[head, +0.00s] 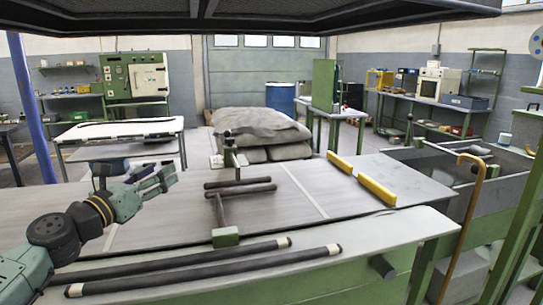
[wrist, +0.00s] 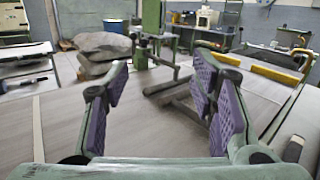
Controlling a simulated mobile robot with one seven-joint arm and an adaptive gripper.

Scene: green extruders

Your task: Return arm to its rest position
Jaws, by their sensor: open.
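My gripper (head: 164,181) is at the left of the head view, above the left part of the grey worktable (head: 330,220). In the wrist view my gripper (wrist: 157,95) shows its two fingers with purple pads spread wide apart. Nothing is between the pads. My arm reaches in from the lower left and is bent, with the hand pointing right over the table. The fingers appear apart from the table surface.
A green clamp stand with dark bars (head: 238,187) stands on the table to the right of my gripper. Two long black rods (head: 200,268) lie along the front edge. Yellow blocks (head: 376,190) sit farther right. Grey sacks (head: 258,134) are piled behind. The table's left part looks clear.

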